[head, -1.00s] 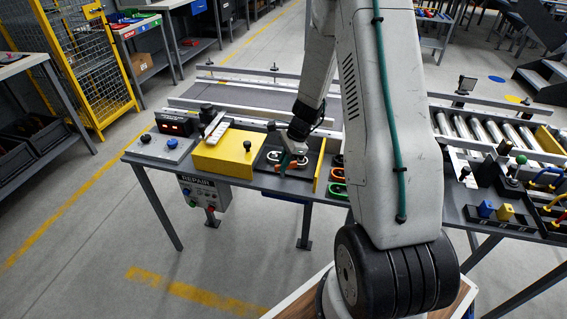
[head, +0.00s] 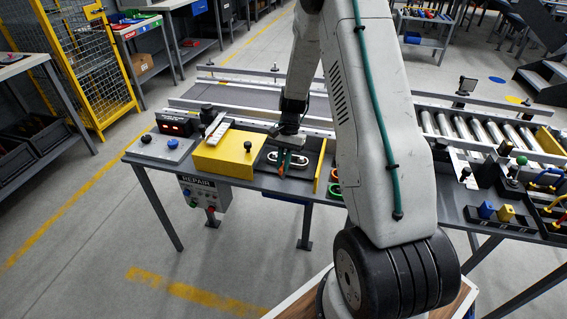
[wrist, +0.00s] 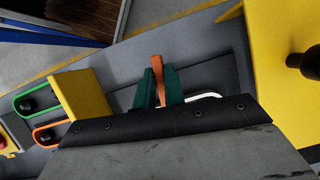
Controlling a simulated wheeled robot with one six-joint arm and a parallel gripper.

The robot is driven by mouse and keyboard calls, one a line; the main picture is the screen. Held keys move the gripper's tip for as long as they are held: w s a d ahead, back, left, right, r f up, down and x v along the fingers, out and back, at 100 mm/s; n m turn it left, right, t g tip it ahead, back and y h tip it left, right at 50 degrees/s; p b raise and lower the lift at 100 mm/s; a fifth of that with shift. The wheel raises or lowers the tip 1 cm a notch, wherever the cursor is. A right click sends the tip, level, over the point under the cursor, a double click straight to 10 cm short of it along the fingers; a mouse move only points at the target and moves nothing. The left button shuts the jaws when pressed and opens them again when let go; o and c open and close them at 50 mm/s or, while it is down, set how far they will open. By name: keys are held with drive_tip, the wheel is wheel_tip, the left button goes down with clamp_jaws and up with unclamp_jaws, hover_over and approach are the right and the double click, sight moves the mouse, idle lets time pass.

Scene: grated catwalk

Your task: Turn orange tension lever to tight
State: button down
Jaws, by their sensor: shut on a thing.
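The orange tension lever (wrist: 158,68) stands up between the two teal fingers of my gripper (wrist: 160,88) in the wrist view. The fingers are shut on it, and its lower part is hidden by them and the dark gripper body. In the head view, my gripper (head: 284,161) is low over a dark panel with a pale oval slot (head: 304,157), at the slot's left side. Part of the pale slot outline also shows beside the fingers in the wrist view (wrist: 206,97). No readable tight mark shows.
A yellow box (head: 225,155) stands left of the panel, and a thin yellow divider (head: 320,168) stands right of it. Beyond the divider are an orange-rimmed slot (wrist: 45,136) and a green-rimmed slot (wrist: 36,101) with black knobs. A conveyor (head: 250,97) runs behind.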

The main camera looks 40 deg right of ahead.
drive_tip(key=shift+n, duration=0.6)
drive_tip(key=shift+w+h, duration=0.1)
drive_tip(key=shift+h, duration=0.2)
drive_tip(key=c, duration=1.5)
unclamp_jaws()
drive_tip(key=v, duration=0.8)
drive_tip(key=shift+w+f, duration=0.1)
